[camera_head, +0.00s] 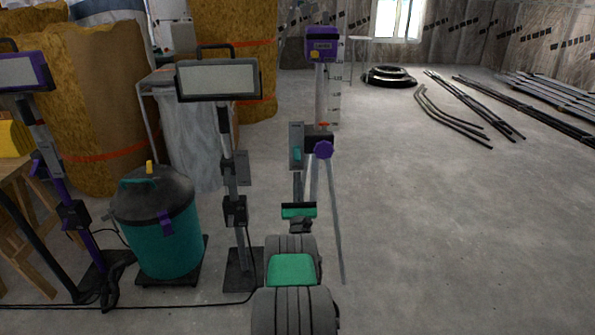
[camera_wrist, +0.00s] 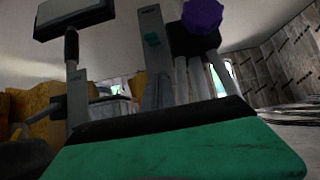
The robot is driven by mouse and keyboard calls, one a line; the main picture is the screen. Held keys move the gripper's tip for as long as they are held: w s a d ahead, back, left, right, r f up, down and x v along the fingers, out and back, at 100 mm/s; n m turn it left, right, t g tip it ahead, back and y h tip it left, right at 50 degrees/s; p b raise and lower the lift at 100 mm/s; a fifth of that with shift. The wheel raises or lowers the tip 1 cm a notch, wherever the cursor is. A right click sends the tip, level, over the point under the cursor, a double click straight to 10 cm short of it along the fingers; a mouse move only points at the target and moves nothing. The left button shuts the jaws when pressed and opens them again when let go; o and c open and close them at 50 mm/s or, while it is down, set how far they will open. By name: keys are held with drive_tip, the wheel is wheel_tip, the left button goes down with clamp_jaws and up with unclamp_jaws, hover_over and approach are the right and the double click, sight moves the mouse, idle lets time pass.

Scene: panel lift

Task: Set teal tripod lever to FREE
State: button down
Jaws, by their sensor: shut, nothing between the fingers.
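The tripod (camera_head: 342,240) stands ahead of me with a purple device (camera_head: 321,45) on top and a purple knob (camera_head: 323,149) on its dark collar. A grey upright plate (camera_head: 297,135) beside the collar carries a small teal lever (camera_head: 296,153). Any markings on the plate are too small to read. My gripper (camera_head: 299,211) is shut and empty, below and in front of the lever, apart from it. Its teal and black body fills the lower wrist view.
A work lamp (camera_head: 218,80) on a stand is close to the left of the tripod. A teal vacuum (camera_head: 165,240) and a purple lamp stand (camera_head: 66,195) are farther left, with cables on the floor. Pipes (camera_head: 450,115) lie at the far right. The floor right of the tripod is clear.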

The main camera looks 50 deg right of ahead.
sight(297, 155)
drive_tip(key=shift+s+a+r, duration=0.1)
drive_tip(key=shift+s+r, duration=0.05)
drive_tip(key=shift+r, duration=2.15)
drive_tip(key=shift+r, duration=0.1)
